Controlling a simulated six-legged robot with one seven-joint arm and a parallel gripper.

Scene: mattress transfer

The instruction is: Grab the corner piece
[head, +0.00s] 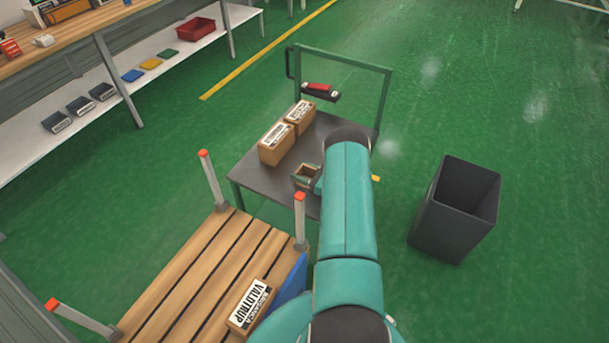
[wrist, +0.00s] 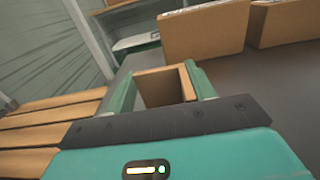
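The corner piece (head: 306,174) is a small brown angled piece at the near part of the grey cart top, by my gripper. In the wrist view the corner piece (wrist: 160,73) lies between the two green fingers of my gripper (wrist: 162,88), with its angled walls around a darker inside. The fingers are apart, one on each side of it and very close to it. I cannot tell whether both press on it. In the head view my arm hides part of my gripper (head: 308,183).
Two brown boxes (head: 274,143) (head: 300,115) stand on the cart (head: 250,175) behind the piece. A scanner-like red and black tool (head: 321,91) is at the cart's handle. A slatted pallet (head: 190,275) with posts and a labelled box (head: 251,307) is near left. A dark bin (head: 440,215) stands right.

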